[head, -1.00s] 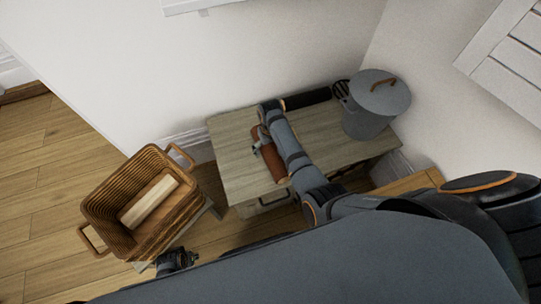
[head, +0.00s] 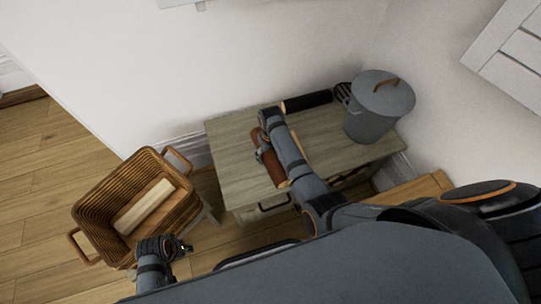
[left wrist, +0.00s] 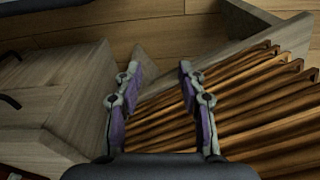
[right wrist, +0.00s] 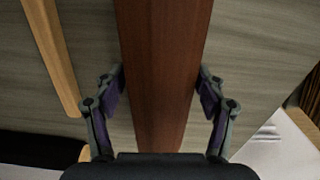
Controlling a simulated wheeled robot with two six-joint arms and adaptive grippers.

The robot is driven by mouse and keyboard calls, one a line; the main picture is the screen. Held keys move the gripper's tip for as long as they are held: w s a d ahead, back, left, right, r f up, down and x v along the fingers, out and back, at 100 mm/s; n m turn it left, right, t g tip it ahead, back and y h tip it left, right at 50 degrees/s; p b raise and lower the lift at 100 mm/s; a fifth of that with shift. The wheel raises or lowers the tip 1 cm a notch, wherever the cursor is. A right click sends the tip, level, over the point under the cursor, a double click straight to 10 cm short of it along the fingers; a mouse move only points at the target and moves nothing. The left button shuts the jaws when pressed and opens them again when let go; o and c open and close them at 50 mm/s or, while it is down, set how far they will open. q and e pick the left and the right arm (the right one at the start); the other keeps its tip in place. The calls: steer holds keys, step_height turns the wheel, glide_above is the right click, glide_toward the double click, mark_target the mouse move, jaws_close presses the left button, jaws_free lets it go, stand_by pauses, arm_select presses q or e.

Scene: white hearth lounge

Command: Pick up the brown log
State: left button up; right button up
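The brown log (head: 268,165) lies on the wooden table (head: 228,150), partly hidden under my right arm. In the right wrist view the reddish-brown log (right wrist: 165,70) runs lengthwise between the two fingers. My right gripper (right wrist: 161,88) is open, with one finger beside each long side of the log. A narrow gap seems to show at each finger. My left gripper (head: 187,249) is beside the wicker basket's right side. In the left wrist view this gripper (left wrist: 158,75) is open and empty, above the basket's slatted edge.
The wicker basket (head: 95,200) holds a pale log (head: 145,206). A black log (head: 307,101) lies at the table's back edge. A grey lidded bucket (head: 378,115) stands at the table's right end. White walls close in behind.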

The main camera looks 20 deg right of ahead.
steer(key=c, duration=1.2)
steer(key=shift+c, duration=0.4)
